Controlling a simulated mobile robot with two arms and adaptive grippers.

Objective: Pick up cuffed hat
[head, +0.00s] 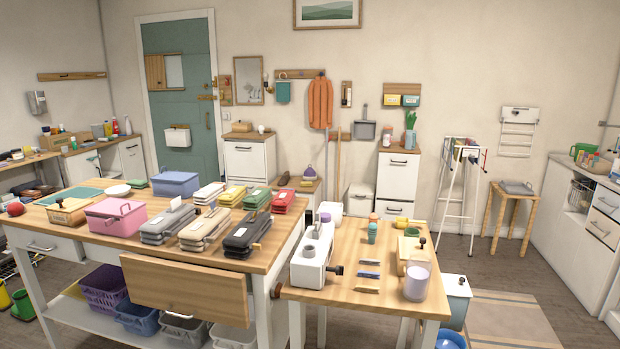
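Neither of my grippers is in the head view. I cannot single out a cuffed hat with certainty. A small teal item (283,93) hangs on the back wall beside a long orange padded item (320,103); both are too small to name surely. Several folded cloth-like bundles in grey, beige, yellow, green and red lie on the left wooden table, among them a dark grey one (247,235).
The left table (225,258) also bears a pink box (116,217) and a blue box (176,184); its drawer (187,288) juts forward. A smaller wooden table (340,238) adjoins it. Open floor with a striped rug (510,322) lies at right.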

